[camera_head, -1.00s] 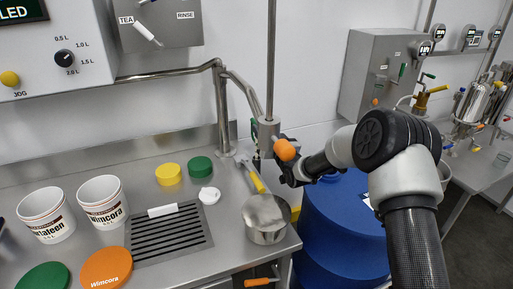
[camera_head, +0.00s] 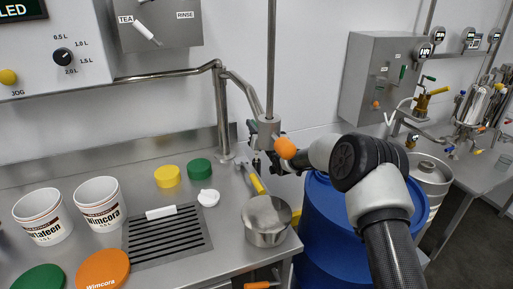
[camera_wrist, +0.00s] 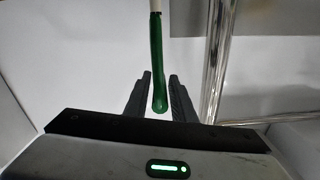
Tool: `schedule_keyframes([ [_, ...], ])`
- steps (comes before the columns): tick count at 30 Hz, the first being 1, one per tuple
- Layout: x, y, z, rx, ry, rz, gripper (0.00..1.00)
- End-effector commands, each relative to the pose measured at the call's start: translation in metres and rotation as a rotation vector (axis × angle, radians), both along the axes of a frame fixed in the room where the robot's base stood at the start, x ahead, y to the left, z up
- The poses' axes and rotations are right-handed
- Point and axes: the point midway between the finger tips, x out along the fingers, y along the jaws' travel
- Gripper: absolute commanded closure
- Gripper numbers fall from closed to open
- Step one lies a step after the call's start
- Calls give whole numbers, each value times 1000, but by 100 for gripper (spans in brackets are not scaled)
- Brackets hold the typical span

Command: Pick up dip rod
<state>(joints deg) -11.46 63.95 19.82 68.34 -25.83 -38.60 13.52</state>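The dip rod (camera_wrist: 157,60) shows in the wrist view as a pale shaft with a long green handle, pointing toward my gripper. My gripper (camera_wrist: 160,96) is open. Its two dark fingers stand on either side of the handle's rounded end, with narrow gaps, and I see no firm contact. In the head view, my gripper is mostly hidden behind the orange knob and the spout fitting, beside the vertical pipe. A small green piece (camera_head: 252,127) shows next to that fitting; I cannot tell if it is the rod's handle.
A steel pot (camera_head: 267,222) stands at the counter's right edge, below my wrist. A blue barrel (camera_head: 325,225) stands beside the counter under my arm. A bent steel pipe (camera_head: 222,110), a drain grate (camera_head: 165,236), and white tubs (camera_head: 102,203) are to the left.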

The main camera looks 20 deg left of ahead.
Motion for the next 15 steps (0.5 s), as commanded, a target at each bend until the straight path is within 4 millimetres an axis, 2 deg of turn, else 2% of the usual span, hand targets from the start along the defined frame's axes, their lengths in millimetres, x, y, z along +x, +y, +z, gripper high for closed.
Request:
schedule_keyframes([
  [1, 0, 0, 0, 0, 0, 0, 86],
  [3, 0, 0, 0, 0, 0, 0, 98],
  [4, 0, 0, 0, 0, 0, 0, 100],
  [15, 0, 0, 4, 0, -2, 0, 100],
])
